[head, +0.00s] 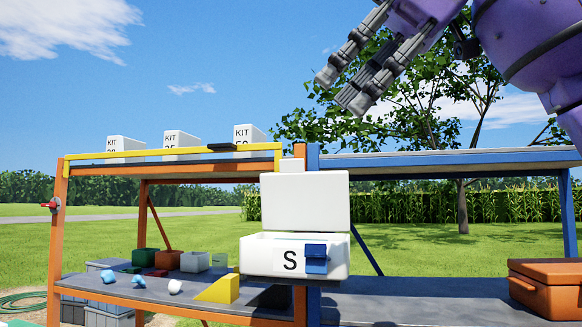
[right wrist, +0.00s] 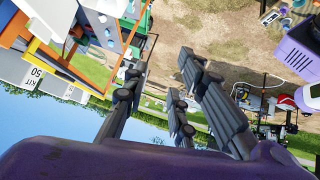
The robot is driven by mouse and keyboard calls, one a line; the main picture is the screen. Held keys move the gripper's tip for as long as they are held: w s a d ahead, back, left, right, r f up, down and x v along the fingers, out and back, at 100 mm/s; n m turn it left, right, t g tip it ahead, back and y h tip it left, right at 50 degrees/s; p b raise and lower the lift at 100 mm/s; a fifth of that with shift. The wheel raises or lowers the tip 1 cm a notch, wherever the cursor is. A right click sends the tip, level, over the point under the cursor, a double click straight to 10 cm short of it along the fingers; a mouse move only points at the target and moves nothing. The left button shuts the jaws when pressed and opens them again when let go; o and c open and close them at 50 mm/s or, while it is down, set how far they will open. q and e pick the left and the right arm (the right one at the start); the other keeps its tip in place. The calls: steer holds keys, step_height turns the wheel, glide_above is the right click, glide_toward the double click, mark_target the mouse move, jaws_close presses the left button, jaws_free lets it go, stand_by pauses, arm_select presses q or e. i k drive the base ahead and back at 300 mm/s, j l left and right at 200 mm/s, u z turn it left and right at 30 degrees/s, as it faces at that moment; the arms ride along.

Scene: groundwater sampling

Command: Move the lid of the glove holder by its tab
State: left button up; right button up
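The glove holder (head: 262,256) is a white box marked S, mounted where the orange and blue shelf frames meet. Its white lid (head: 305,200) stands raised, upright above the back of the box. A blue piece (head: 316,258), perhaps a glove, hangs at the box front. My right gripper (head: 338,90) is open and empty, high above and right of the lid, well apart from it. Its spread fingers also show in the right wrist view (right wrist: 162,65). My left gripper is out of view.
White KIT boxes (head: 182,145) stand on the top shelf behind a yellow rail. A yellow wedge (head: 222,290) and several small coloured boxes sit on the lower left shelf. An orange case (head: 546,288) lies on the right shelf. The air between gripper and lid is clear.

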mark_target(293, 199)
steer(key=i, duration=1)
